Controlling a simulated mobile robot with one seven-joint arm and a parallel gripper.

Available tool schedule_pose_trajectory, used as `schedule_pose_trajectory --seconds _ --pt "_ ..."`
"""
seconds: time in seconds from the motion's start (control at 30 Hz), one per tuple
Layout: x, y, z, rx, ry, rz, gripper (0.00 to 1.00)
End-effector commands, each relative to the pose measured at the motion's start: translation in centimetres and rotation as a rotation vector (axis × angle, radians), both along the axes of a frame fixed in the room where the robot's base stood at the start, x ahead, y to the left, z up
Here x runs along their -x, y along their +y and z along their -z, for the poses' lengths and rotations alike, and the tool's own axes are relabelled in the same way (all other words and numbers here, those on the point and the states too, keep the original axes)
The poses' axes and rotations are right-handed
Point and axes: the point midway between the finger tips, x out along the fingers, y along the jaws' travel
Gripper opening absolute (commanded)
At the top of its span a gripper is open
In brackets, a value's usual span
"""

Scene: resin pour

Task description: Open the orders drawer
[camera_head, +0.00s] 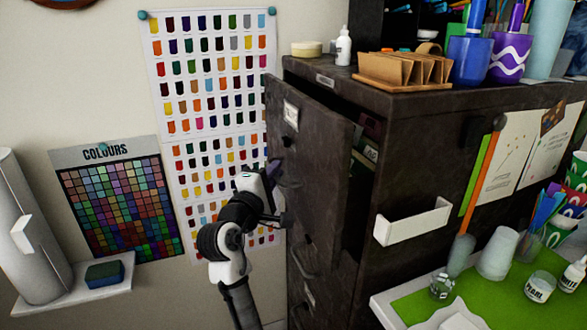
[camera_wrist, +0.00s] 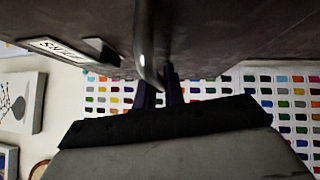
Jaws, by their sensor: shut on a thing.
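The dark metal filing cabinet (camera_head: 425,140) stands right of centre in the head view. Its top drawer (camera_head: 320,150) is pulled part way out, with folders (camera_head: 364,155) showing inside. A small label (camera_head: 291,112) is on its front, but I cannot read it. My gripper (camera_head: 274,172) is at the drawer's front, and the handle is hidden there. In the wrist view, the dark fingers of my gripper (camera_wrist: 160,88) are shut on a curved metal handle (camera_wrist: 146,45). A label plate (camera_wrist: 55,48) sits beside it on the drawer face.
Lower drawers with a handle (camera_head: 303,262) are below. A glue bottle (camera_head: 343,46), cardboard sorter (camera_head: 405,68) and cups (camera_head: 508,55) stand on the cabinet. A colour chart (camera_head: 118,200) hangs on the wall. A green-topped table (camera_head: 490,300) is at lower right.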

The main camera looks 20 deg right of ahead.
Motion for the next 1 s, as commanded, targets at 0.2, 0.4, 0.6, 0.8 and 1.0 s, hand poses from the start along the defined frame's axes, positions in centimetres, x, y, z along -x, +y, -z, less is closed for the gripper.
schedule_pose_trajectory --seconds 0.2,0.4,0.6,0.8,1.0 --pt "0.1 6.5 0.0 -0.001 0.003 -0.010 0.00" --pt "0.3 11.9 -0.1 -0.001 0.002 -0.009 0.00" --pt "0.5 16.3 0.0 -0.001 0.002 -0.007 0.00" --pt "0.6 19.3 0.0 -0.001 0.002 -0.004 0.00" --pt "0.7 20.7 0.1 -0.001 0.002 -0.002 0.00"
